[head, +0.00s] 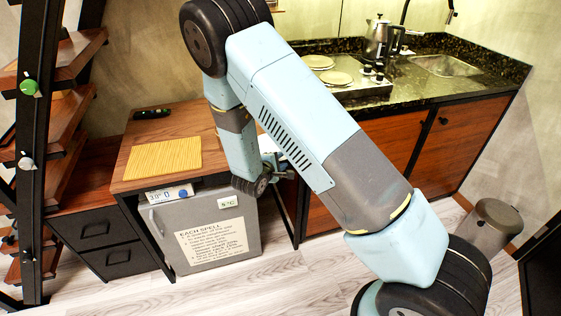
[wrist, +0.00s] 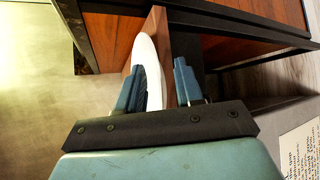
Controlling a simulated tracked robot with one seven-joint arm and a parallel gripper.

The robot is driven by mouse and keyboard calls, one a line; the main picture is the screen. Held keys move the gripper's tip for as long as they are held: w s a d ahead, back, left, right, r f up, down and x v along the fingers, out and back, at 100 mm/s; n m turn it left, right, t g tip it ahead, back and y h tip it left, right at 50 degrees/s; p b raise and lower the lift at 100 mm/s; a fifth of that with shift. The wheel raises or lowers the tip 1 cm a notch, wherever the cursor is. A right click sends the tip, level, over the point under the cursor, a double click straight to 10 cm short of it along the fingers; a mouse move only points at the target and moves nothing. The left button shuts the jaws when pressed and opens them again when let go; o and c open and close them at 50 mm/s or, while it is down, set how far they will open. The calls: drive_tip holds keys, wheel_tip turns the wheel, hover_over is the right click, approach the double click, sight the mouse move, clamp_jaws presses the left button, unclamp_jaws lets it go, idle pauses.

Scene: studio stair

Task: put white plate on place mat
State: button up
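The yellow place mat (head: 162,158) lies flat on the wooden desk top in the head view, with nothing on it. My gripper (head: 285,174) is at the right end of the desk, partly hidden by my arm. In the wrist view my gripper (wrist: 158,85) has its two fingers apart. The white plate (wrist: 150,60) stands nearly edge-on between them, close to the left finger, with a gap to the right finger. In the head view my arm hides most of the plate.
A black object (head: 152,114) lies at the back of the desk (head: 190,122). A grey fridge (head: 205,235) stands under it. The dark counter (head: 420,92) holds a kettle (head: 380,42), more plates (head: 337,78) and a sink. A shelf rack (head: 30,160) stands at left.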

drive_tip(key=v, duration=1.3)
drive_tip(key=shift+s+a, duration=0.15)
drive_tip(key=shift+s, duration=0.2)
drive_tip(key=shift+w+r, duration=0.1)
drive_tip(key=shift+r, duration=0.05)
drive_tip(key=w+r+m+g+y, duration=0.2)
drive_tip(key=w+r+m+y, duration=0.35)
drive_tip(key=r, duration=0.55)
drive_tip(key=s+d+r+m+g+y, duration=0.1)
drive_tip(key=d+r+m+y, duration=0.15)
drive_tip(key=r, duration=0.45)
drive_tip(key=s+d+r+m+y, duration=0.1)
drive_tip(key=s+d+r+y, duration=0.1)
drive_tip(key=d+r, duration=0.35)
drive_tip(key=s+d+r+m+g+h, duration=0.1)
drive_tip(key=s+d+r+m, duration=0.2)
drive_tip(key=s+d+r, duration=0.3)
drive_tip(key=s+d+r+m+g+h, duration=0.2)
drive_tip(key=s+d+r+m, duration=0.2)
drive_tip(key=s+d, duration=0.9)
drive_tip(key=s+r, duration=0.1)
drive_tip(key=s, duration=0.4)
drive_tip(key=shift+r+g, duration=0.3)
drive_tip(key=shift+r, duration=0.1)
